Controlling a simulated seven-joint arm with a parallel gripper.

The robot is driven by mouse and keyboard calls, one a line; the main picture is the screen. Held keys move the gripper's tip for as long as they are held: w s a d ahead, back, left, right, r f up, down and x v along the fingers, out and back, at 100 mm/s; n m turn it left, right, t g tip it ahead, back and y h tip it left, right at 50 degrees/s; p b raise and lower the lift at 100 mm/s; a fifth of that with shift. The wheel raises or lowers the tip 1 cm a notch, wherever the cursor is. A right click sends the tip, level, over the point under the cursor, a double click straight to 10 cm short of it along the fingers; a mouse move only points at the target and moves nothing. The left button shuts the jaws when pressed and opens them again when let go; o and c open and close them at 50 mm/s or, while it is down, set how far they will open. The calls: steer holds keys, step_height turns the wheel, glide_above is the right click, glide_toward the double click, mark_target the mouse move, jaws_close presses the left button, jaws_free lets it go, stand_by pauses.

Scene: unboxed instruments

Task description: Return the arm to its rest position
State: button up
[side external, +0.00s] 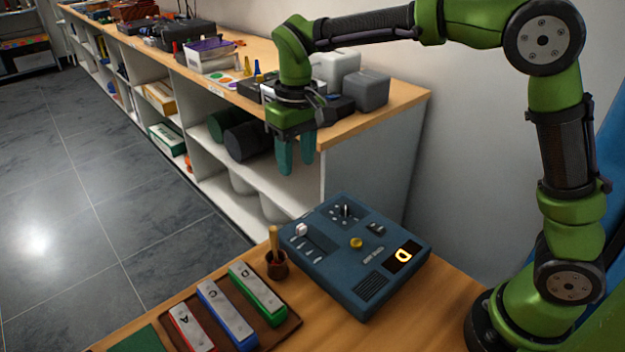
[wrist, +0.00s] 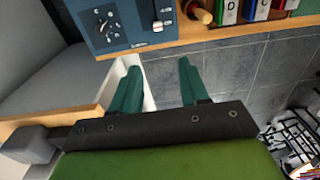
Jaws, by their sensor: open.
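My gripper (side external: 295,155) hangs at the end of my green arm, pointing down, in the air beyond the far edge of the table. Its two teal fingers are apart with nothing between them. In the wrist view, the open fingers (wrist: 158,88) have floor and a bit of shelf behind them. A blue instrument box (side external: 340,285) with a lit display, a yellow button, a dial and a slider sits on the table below and nearer the camera. Its dial and white slider also show in the wrist view (wrist: 130,22).
Colored chime bars (side external: 228,312) lie in a brown tray at the table's front left, beside a small cup with a wooden-handled stick (side external: 276,262). A long shelf unit (side external: 375,125) carrying grey boxes and other items stands close behind my gripper. Floor (side external: 100,215) is open at left.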

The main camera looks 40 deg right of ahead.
steer(key=s+d+r+m+t+y, duration=0.1)
steer(key=s+d+m+t, duration=0.1)
steer(key=s, duration=0.7)
steer(key=s+d+r+m+t+y, duration=0.1)
steer(key=s+d+t, duration=0.4)
steer(key=s, duration=0.5)
steer(key=shift+s+d+r+m, duration=0.3)
steer(key=shift+d+r+m, duration=0.2)
steer(key=shift+d+r, duration=0.4)
